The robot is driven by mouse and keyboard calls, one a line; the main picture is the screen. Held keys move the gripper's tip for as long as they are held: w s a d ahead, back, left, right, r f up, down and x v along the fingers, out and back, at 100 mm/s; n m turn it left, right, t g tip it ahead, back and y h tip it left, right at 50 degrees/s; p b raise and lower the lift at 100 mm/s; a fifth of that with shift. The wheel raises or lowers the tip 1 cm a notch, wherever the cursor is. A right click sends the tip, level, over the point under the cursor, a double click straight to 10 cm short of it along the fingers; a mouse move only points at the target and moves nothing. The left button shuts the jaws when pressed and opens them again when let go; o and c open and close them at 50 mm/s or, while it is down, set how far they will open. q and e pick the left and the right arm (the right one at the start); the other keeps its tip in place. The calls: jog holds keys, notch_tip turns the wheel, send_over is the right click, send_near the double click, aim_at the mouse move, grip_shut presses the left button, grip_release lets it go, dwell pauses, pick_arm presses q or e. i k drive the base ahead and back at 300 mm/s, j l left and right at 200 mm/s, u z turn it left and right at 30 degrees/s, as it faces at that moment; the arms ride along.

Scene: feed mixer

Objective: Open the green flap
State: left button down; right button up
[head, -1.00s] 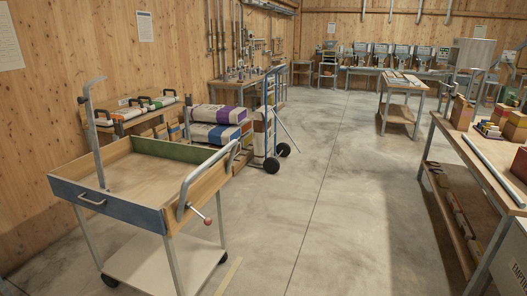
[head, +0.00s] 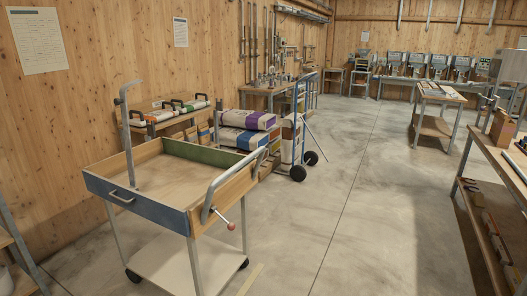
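A wheeled cart with a shallow wooden tray (head: 168,172) on top stands at the left front. The tray's far wall is a green panel (head: 206,153), standing upright; it is the only green flap-like part I see. The near wall is a blue front (head: 140,203) with a metal handle. A bent grey metal bar (head: 234,184) runs along the right side, with a red-knobbed lever (head: 227,224) below it. A tall grey post with a hooked top (head: 126,130) rises at the tray's left. Neither of my grippers is in view.
Behind the cart are stacked sacks (head: 240,138) and a blue hand truck (head: 303,130) with black wheels. A wooden workbench (head: 497,165) stands at the right. The concrete floor (head: 350,220) between cart and workbench is clear.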

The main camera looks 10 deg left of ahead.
aim_at(224, 160)
jog(key=i+l+z, duration=0.25)
jog(key=i+l, duration=0.4)
jog(key=i+l+z, duration=0.25)
jog(key=i+l, duration=0.4)
jog(key=i+u, duration=0.25)
jog(key=i, duration=0.25)
jog(key=i+l+u, duration=0.25)
jog(key=i, duration=0.25)
jog(key=i+l+u, duration=0.25)
jog(key=i, duration=0.2)
jog(key=i+l+u, duration=0.25)
jog(key=i, duration=0.25)
jog(key=i+l+u, duration=0.15)
jog(key=i+u, duration=0.2)
jog(key=u, duration=0.15)
jog(key=i+l+u, duration=0.3)
jog(key=u, duration=0.2)
jog(key=i+l+u, duration=0.3)
jog(key=u, duration=0.2)
jog(key=i+l+u, duration=0.15)
jog(key=l+u, duration=0.35)
jog(key=l, duration=0.05)
